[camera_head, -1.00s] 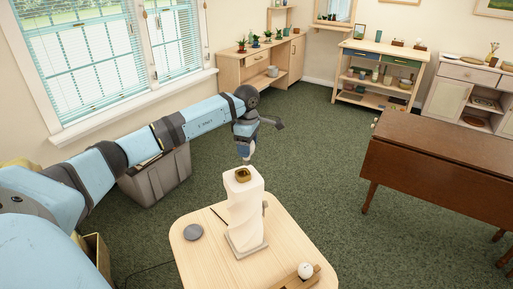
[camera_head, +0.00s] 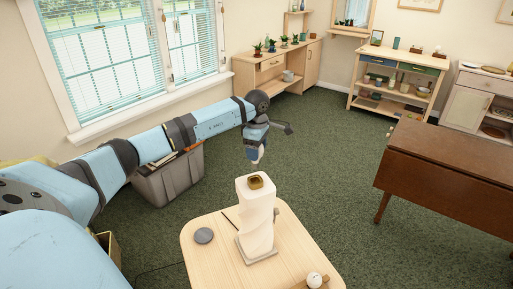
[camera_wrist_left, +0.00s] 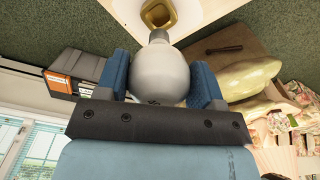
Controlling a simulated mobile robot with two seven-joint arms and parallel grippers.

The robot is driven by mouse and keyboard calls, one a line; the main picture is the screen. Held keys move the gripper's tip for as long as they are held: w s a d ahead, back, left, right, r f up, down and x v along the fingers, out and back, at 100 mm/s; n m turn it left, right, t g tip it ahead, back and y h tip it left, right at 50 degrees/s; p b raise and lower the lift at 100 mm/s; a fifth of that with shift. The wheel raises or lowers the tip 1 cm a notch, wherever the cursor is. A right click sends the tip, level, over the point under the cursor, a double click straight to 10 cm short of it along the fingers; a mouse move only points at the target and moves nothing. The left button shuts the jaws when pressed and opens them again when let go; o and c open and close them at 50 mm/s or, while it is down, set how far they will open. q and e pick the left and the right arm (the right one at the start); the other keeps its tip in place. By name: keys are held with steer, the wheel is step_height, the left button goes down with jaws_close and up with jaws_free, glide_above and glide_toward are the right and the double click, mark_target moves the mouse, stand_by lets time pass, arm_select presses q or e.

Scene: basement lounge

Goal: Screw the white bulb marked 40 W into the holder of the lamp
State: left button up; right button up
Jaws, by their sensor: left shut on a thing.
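My left gripper (camera_head: 254,158) is above the lamp and shut on a white bulb (camera_wrist_left: 160,78). In the left wrist view the bulb sits between the blue fingers, its metal base pointing at the brass holder (camera_wrist_left: 160,14). The lamp (camera_head: 257,228) is a white twisted column on a square base, standing upright on a small wooden table. Its holder (camera_head: 256,182) is on top. The bulb looks apart from the holder, with a small gap. My right gripper is not in view.
A second white bulb (camera_head: 314,280) rests on a wooden stand at the front of the table (camera_head: 290,250). A grey disc (camera_head: 204,236) lies left of the lamp. A dark wooden table (camera_head: 450,165) stands at right, a grey bin (camera_head: 172,180) behind my left arm.

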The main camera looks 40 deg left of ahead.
mark_target(256, 167)
arm_select(q)
steer(key=shift+f+b, duration=1.6)
steer(key=shift+f, duration=1.25)
steer(key=shift+f+b, duration=0.55)
steer(key=shift+f, duration=0.35)
steer(key=o, duration=0.9)
step_height(256, 167, up, 14)
steer(key=shift+f+b, duration=0.1)
steer(key=shift+b, duration=0.3)
